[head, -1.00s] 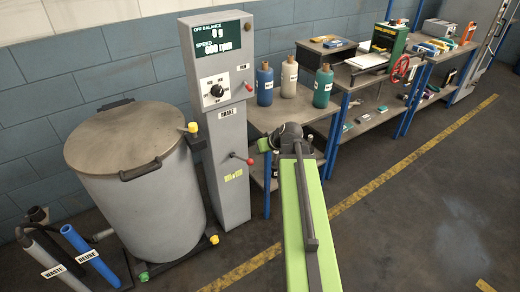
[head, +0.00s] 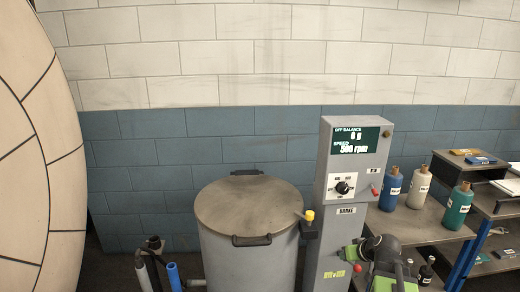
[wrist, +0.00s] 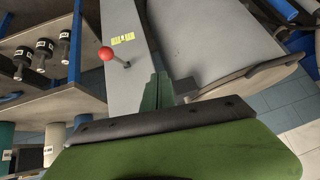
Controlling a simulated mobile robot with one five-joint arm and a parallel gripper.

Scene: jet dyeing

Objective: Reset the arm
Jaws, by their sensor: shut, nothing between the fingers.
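My gripper (head: 348,253) shows at the lower right of the head view, in front of the grey control column. It also shows in the wrist view (wrist: 157,92), where its green fingers are together with nothing between them. The arm's dark joint and green link are at the bottom edge of the head view. In the wrist view the red-knobbed brake lever (wrist: 106,54) is left of the fingers, with a gap between them in the picture. Whether the fingers touch the column cannot be told.
The control column (head: 346,215) shows 0 g and 500 rpm. A lidded grey drum (head: 248,255) stands to its left. Blue, white and green bottles stand on a shelf (head: 428,218) at right. Pipes and a large round pale structure (head: 30,150) are at left.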

